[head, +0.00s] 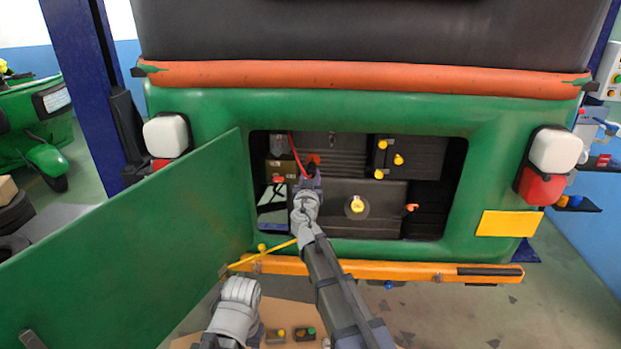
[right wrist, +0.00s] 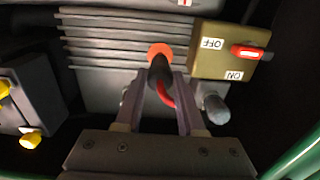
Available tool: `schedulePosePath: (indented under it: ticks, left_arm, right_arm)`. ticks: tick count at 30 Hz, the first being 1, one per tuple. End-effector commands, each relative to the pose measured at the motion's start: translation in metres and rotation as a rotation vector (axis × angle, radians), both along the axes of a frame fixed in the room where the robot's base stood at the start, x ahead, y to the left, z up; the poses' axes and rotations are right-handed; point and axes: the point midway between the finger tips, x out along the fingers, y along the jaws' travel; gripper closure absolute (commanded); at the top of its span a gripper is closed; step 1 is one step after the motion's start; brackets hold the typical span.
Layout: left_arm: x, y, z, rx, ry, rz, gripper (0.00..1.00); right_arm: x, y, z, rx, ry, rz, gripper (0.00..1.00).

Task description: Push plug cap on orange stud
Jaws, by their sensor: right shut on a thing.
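The orange stud (right wrist: 160,50) sits on the grey ribbed housing inside the open rear bay. It also shows in the head view (head: 314,158). The plug cap (right wrist: 157,72) is black with a red cable and points at the stud. Its front end meets or overlaps the stud in the right wrist view; I cannot tell how far it is on. My right gripper (right wrist: 163,85) is shut on the plug cap, and in the head view it reaches into the bay (head: 312,176). My left gripper (head: 232,340) is low in the head view; its fingers are not clearly visible.
A box with a red ON/OFF switch (right wrist: 230,50) stands right of the stud in the right wrist view. A grey knob (right wrist: 216,108) is near my finger. Yellow knobs (head: 398,159) are on a dark box. The open green door (head: 130,235) stands at left.

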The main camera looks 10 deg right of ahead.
Motion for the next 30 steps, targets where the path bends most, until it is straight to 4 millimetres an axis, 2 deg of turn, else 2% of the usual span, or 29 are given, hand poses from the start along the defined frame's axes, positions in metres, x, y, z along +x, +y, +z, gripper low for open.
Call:
schedulePosePath:
  ticks: [30]
  left_arm:
    - [0.0,0.0,0.0,0.0,0.0,0.0,0.53]
  right_arm:
    - [0.018,-0.005,0.0,0.0,0.0,0.0,1.0]
